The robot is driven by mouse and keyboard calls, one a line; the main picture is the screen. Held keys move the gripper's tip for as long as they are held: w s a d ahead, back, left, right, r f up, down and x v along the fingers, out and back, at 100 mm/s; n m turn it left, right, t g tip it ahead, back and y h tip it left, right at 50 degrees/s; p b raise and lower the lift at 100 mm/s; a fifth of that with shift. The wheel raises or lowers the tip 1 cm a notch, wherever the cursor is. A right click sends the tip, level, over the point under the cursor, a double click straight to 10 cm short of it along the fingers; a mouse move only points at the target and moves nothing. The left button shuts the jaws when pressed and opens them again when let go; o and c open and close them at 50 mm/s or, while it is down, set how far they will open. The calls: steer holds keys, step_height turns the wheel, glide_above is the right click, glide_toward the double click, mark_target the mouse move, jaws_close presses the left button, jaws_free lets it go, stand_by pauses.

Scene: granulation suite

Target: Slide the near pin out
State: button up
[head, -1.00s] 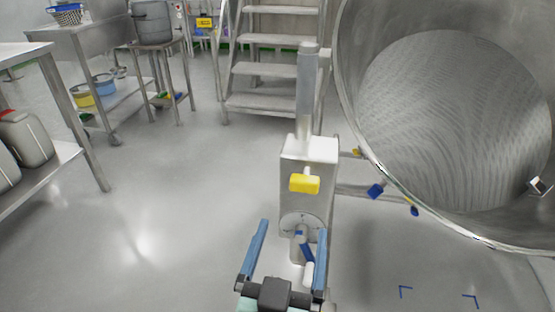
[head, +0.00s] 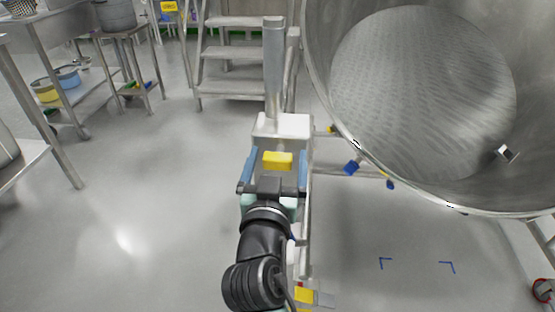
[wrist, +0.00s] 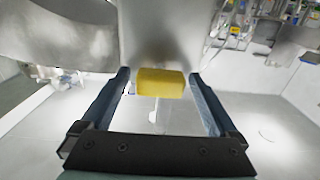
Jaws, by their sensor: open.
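The near pin shows as a yellow block-shaped handle (head: 278,160) on the front of the steel post housing (head: 283,126). In the wrist view the yellow handle (wrist: 160,83) lies between my two blue fingers, with a visible gap on each side. My gripper (head: 279,153) is open, one finger to the left and one to the right of the handle, and holds nothing. A thin pale rod (wrist: 154,108) shows below the handle in the wrist view. The dial and lever on the lower post are hidden behind my arm.
Steel steps (head: 236,70) stand behind the post. A steel table (head: 22,160) is at the left. Open floor lies left of my arm.

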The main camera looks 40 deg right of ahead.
jaws_close()
stand_by(0.5)
